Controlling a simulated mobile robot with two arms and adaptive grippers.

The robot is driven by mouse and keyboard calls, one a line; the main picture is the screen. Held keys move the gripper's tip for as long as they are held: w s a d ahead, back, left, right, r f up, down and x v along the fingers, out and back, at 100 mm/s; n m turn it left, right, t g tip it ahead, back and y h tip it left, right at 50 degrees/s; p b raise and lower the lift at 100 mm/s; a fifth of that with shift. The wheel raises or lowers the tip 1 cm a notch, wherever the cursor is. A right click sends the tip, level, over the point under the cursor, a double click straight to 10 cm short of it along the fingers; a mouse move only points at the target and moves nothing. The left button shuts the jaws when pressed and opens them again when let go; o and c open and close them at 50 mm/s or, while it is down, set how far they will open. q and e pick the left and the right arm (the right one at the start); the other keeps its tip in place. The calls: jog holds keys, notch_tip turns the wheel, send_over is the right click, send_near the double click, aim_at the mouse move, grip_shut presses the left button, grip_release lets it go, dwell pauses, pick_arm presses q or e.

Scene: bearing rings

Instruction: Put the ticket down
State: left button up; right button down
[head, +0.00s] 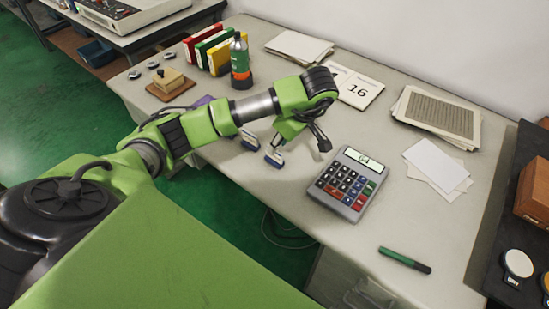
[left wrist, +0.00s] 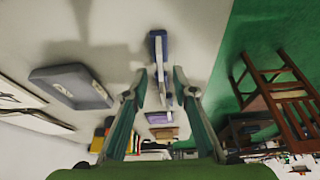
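I cannot make out a ticket for certain. Two plain white paper slips (head: 432,162) overlap on the right part of the table. My left gripper (head: 302,143) hangs over the table's front part, left of the calculator (head: 352,183). In the left wrist view its fingertips (left wrist: 160,88) stand apart, and I see nothing clearly gripped. Blue-and-white items (head: 250,138) lie near the table edge by the fingers; they also show between and beyond the fingers in the left wrist view (left wrist: 158,45). My right gripper is not in view.
A green pen (head: 405,260) lies near the front edge. A dark tray (head: 515,235) holds a wooden box at right. Table is clear around the pen.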

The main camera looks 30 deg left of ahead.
aim_at(274, 156)
pick_arm(q)
jog(key=p+x, duration=0.1)
jog(key=x, duration=0.4)
jog(key=shift+d+f, duration=0.15)
jog(key=shift+c, duration=0.4)
grip_shut()
